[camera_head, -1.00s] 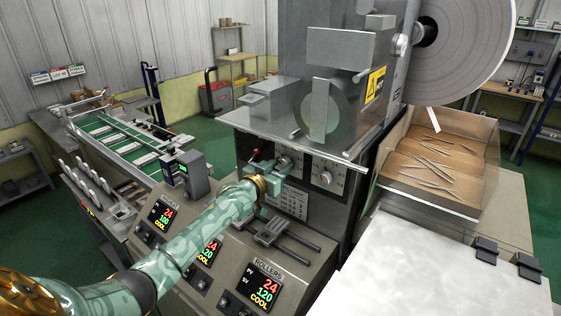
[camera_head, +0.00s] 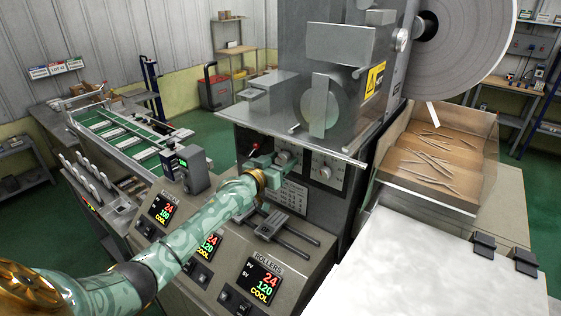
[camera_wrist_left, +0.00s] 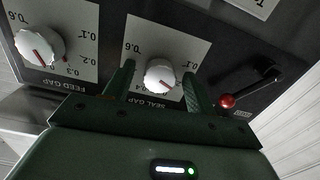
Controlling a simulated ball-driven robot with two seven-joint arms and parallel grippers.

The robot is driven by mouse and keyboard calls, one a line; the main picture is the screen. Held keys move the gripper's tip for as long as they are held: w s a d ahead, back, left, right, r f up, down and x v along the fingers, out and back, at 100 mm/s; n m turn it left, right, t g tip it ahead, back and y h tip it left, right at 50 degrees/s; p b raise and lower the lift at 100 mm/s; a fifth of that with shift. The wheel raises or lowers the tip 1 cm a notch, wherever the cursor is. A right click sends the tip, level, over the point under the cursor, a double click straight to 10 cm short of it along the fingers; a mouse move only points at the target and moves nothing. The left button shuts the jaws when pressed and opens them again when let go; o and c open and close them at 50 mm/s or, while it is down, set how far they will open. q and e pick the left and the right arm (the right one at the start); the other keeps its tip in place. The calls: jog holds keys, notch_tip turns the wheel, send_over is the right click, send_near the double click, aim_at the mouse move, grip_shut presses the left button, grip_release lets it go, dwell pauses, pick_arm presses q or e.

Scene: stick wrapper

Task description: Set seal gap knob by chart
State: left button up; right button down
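The white seal gap knob (camera_wrist_left: 160,76) shows in the left wrist view, where the panel appears upside down. Its red pointer line faces toward the right, near the lower part of its printed scale. My left gripper (camera_wrist_left: 158,82) is open, with one green finger on each side of the knob. Gaps show between the fingers and the knob. In the head view my left gripper (camera_head: 271,165) is at the machine's panel, by the seal gap knob (camera_head: 284,157). A white printed chart (camera_head: 293,194) is on the panel below; its text is too small to read. My right gripper is not in view.
The feed gap knob (camera_wrist_left: 40,47) is beside the seal gap knob. A red-tipped lever (camera_wrist_left: 228,101) is on its other side. A metal ledge (camera_head: 290,137) overhangs the panel. Metal rods (camera_head: 285,231) and the ROLLERS display (camera_head: 261,281) lie below.

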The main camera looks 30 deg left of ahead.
pick_arm(q)
jog(key=s+a, duration=0.1)
jog(key=s, duration=1.5)
jog(key=shift+s+r, duration=0.15)
jog(key=shift+s, duration=0.05)
